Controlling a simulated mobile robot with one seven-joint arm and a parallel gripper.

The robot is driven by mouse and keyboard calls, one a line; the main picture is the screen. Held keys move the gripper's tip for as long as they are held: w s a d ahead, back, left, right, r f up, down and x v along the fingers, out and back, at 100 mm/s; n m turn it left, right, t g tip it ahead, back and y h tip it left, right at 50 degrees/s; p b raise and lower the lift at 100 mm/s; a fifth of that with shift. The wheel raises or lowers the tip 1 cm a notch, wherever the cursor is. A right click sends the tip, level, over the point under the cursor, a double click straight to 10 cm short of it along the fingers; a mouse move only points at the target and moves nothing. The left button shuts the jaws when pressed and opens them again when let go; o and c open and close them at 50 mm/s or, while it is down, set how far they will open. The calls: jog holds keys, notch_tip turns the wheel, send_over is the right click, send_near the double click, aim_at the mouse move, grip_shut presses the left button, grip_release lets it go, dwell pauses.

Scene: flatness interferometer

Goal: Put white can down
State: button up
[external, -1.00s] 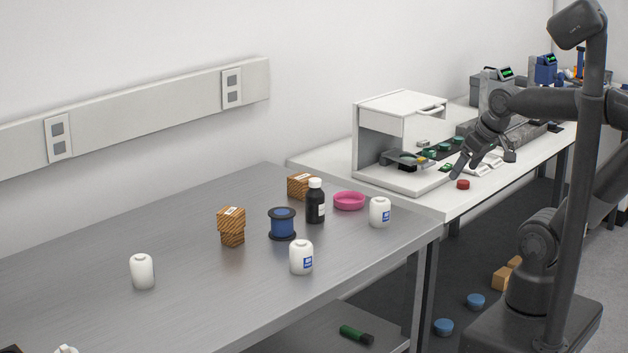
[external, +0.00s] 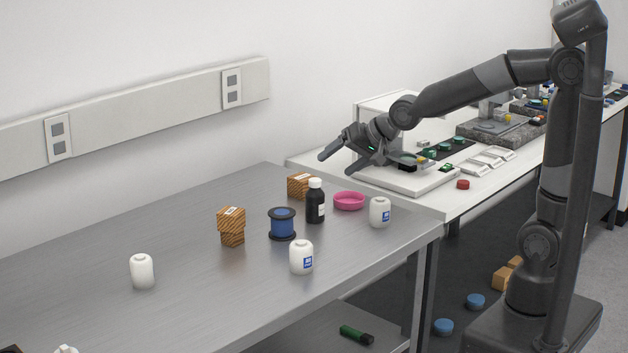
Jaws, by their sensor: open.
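Several white cans stand upright on the steel table. One white can (external: 301,257) with a blue label is near the front edge. Another labelled white can (external: 380,212) is near the right corner. A plain white can (external: 142,271) stands at the left. I cannot tell which one the task means. My gripper (external: 338,162) is open and empty, its fingers spread. It is in the air above the back right of the steel table, in front of the white instrument and apart from every can.
The steel table (external: 200,300) also holds stacked brown boxes (external: 232,226), a blue spool (external: 282,223), a dark bottle (external: 316,202), another brown box (external: 299,186) and a pink dish (external: 349,200). A red cap (external: 463,184) lies on the white bench. The table's left middle is mostly clear.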

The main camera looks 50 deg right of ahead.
jog(key=w+a+f+m+y, duration=0.2)
jog(key=w+a, duration=0.1)
jog(key=a, duration=0.4)
jog(key=w+a+f+m+y, duration=0.2)
jog(key=w+a, duration=0.1)
jog(key=a, duration=0.5)
jog(key=m+t+y, duration=0.3)
jog(key=m+t, duration=0.2)
jog(key=m, duration=1.3)
send_near(151, 262)
jog(key=shift+a+f+m+t+h, duration=0.25)
jog(key=shift+f+m+t, duration=0.25)
jog(key=shift+m, duration=0.4)
jog(key=x, duration=0.5)
jog(key=shift+w, duration=0.1)
jog(key=shift+r+x, duration=0.2)
jog(key=shift+x, duration=2.6)
